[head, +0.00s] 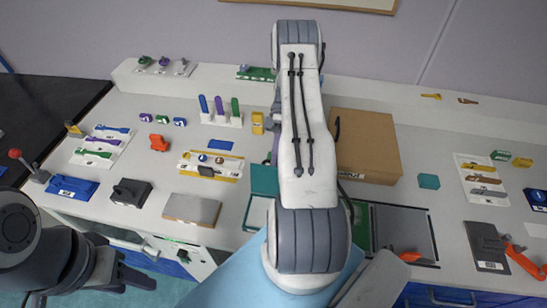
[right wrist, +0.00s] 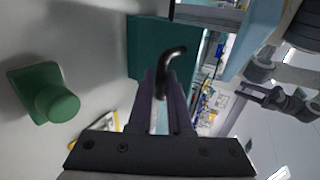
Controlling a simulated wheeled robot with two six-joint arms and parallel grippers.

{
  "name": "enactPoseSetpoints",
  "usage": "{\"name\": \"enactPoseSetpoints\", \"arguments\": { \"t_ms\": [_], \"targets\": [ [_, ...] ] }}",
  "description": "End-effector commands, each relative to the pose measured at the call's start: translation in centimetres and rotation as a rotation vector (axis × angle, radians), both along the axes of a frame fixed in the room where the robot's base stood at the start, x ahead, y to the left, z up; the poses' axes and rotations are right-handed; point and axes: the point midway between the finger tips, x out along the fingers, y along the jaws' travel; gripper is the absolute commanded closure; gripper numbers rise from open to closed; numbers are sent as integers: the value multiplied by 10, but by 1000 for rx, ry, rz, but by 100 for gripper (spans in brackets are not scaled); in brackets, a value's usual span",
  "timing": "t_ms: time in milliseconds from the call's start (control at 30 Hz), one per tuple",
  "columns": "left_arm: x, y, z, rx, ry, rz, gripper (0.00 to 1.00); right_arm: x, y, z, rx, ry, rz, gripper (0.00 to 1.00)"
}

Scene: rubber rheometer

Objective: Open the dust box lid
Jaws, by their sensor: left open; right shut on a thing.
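A teal box (head: 246,216), which I take to be the dust box, stands near the front middle of the bench, partly behind my right arm. A teal panel (head: 263,180), apparently its lid, shows at its back edge. The panel seems raised, with a pale interior in front of it. In the right wrist view, my right gripper (right wrist: 163,100) is shut on a black hooked handle (right wrist: 174,58) beside a teal surface (right wrist: 147,45). My right gripper is hidden in the head view. My left gripper (head: 95,287) is open and empty at the lower left, in front of the bench.
A brown box (head: 368,150) stands right of my arm. A grey plate (head: 192,209) and a black block (head: 129,192) lie left of the teal box. A dark tray (head: 405,232) is at the front right. The right wrist view shows a green knob (right wrist: 55,98).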

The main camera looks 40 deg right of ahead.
Motion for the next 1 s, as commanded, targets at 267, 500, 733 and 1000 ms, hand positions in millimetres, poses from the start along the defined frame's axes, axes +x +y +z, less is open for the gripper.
{"name": "enactPoseSetpoints", "arguments": {
  "t_ms": [267,500,733,1000],
  "targets": [
    [0,0,-2,0,0,0,50,6,-5,-8,-32,-29,-6,55],
    [0,0,-1,0,0,0,50,6,-4,-7,-30,-26,-1,55],
    [0,0,0,0,0,0,50,6,-4,-6,-29,-24,1,55],
    [0,0,-2,0,0,0,50,7,-6,-5,-31,-24,0,55]
  ]
}}
